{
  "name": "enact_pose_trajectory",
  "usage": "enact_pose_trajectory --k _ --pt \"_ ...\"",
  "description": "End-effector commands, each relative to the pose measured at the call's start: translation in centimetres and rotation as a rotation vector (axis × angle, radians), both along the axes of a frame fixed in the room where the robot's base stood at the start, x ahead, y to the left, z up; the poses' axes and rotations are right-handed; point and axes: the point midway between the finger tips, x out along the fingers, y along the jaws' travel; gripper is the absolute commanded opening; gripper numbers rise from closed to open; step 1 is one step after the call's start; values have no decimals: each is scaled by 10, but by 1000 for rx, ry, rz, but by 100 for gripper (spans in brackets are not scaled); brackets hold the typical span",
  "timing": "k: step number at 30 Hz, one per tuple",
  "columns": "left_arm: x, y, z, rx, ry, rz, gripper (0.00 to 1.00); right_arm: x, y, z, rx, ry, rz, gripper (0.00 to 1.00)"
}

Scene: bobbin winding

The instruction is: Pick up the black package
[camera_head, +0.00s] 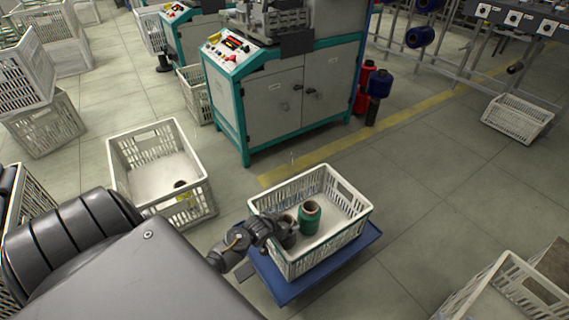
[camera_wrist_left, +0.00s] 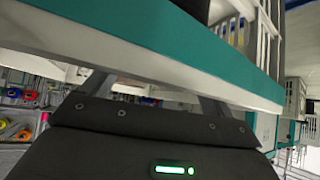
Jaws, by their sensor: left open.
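No thing stands out clearly as the black package. A dark, rounded shape (camera_head: 287,235) shows at the left inside of the white crate (camera_head: 345,238), beside a green spool (camera_head: 310,217); I cannot tell whether it is a package or part of my arm. My right gripper is not in view.
The white crate sits on a blue platform (camera_head: 318,283). Another white crate (camera_head: 128,165) on the floor holds a small dark item (camera_head: 180,184). The teal machine (camera_head: 275,100) stands behind. More crates lie left and right (camera_head: 516,117).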

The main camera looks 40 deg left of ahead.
Motion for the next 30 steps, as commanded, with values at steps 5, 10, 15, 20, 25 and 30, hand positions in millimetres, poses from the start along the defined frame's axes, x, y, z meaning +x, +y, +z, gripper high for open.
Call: enact_pose_trajectory --k 5,10,15,20,25,30 --pt "0 0 0 0 0 0 85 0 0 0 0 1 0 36" --pt "0 0 0 0 0 0 63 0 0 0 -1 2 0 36" --pt "0 0 0 0 0 0 41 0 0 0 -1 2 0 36" --pt "0 0 0 0 0 0 20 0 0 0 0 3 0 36" --pt "0 0 1 1 -2 1 14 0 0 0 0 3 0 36" --pt "0 0 3 1 -2 1 14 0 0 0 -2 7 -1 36"
